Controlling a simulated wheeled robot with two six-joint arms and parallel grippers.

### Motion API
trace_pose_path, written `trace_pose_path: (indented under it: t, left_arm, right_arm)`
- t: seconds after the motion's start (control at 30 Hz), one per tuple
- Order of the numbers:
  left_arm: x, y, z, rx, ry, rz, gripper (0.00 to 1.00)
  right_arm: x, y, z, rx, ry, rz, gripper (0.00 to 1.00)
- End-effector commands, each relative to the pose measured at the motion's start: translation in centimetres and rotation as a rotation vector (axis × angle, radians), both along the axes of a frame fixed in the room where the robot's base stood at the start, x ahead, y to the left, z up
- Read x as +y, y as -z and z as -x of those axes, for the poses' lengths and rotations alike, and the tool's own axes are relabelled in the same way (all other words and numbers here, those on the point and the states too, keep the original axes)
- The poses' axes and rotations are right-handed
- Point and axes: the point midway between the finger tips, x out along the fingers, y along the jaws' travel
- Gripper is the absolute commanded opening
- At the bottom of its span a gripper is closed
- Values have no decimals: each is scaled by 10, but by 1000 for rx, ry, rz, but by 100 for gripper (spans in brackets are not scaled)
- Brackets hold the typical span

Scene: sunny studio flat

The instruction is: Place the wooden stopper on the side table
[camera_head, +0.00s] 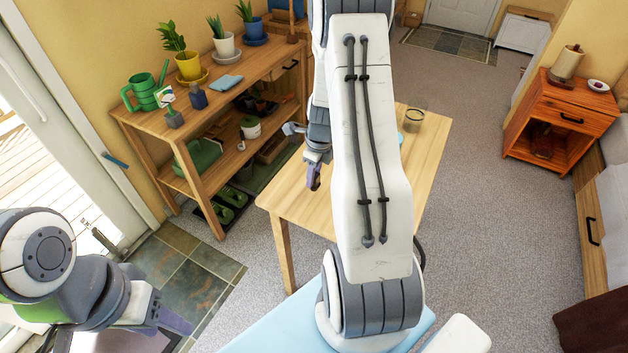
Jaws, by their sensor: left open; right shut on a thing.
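My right arm comes down through the middle of the view. Its gripper (314,176) is seen past the arm, over the left part of a light wooden table (425,155). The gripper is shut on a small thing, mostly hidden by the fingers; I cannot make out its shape. No wooden stopper shows clearly anywhere else. My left gripper (172,325) is open at the lower left, above the tiled mat and away from the tables. A reddish-brown wooden cabinet with a drawer (560,108), perhaps the side table, stands at the right.
A glass-like cup (413,117) stands on the light table, partly beside my arm. A plant bench (222,98) with pots and a green watering can (143,92) stands at the left. A lamp-like object (566,62) and a small round item (598,85) occupy the cabinet top. Carpet between is clear.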

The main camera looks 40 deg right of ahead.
Motion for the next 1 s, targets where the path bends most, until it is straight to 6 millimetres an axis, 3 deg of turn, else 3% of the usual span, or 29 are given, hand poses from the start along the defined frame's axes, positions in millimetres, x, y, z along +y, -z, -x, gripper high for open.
trace_pose_path:
  t: [0.17, 0.57, 0.6, 0.67, 1.0]
  left_arm:
    - [0, 1, 0, 0, 0, 0, 50]
    - [0, 2, 0, 0, 0, 0, 50]
    - [0, 2, 0, 0, 0, 0, 50]
    - [0, 2, 0, 0, 0, 0, 50]
    - [0, 1, 0, 0, 0, 0, 50]
  right_arm:
    - [0, 25, 1, 3, 0, -1, 0]
    - [-1, 30, 1, 1, -1, 0, 0]
    - [-1, 30, 1, 1, -1, 0, 41]
    - [-1, 30, 1, 1, -1, 0, 63]
    - [-1, 28, 1, 1, -1, 0, 63]
